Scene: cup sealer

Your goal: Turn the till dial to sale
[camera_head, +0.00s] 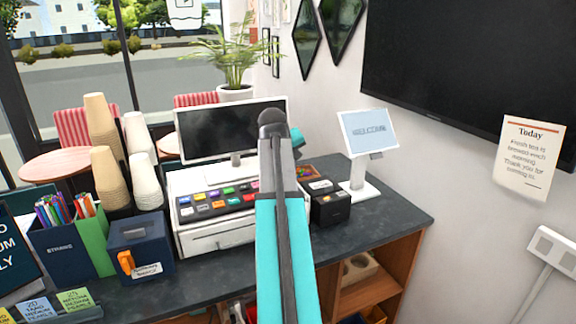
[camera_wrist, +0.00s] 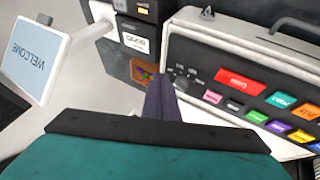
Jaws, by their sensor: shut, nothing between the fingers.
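The till (camera_head: 218,235) is a white and grey register with rows of coloured keys, standing on the dark counter; in the wrist view its key panel (camera_wrist: 262,62) fills the right side. A small dark dial (camera_wrist: 181,83) sits at the panel's near left corner with tiny markings around it. I cannot read which setting it points at. My gripper (camera_wrist: 161,98) is shut and empty, its dark fingertips just beside the dial and partly over that corner. I cannot tell whether they touch it. In the head view my arm hides the gripper and the dial.
A black card terminal (camera_head: 330,205) and a white WELCOME screen (camera_head: 368,132) stand right of the till. A dark monitor (camera_head: 230,130) rises behind it. Left are a blue box (camera_head: 141,245), a pen holder (camera_head: 70,250) and stacked cups (camera_head: 102,125).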

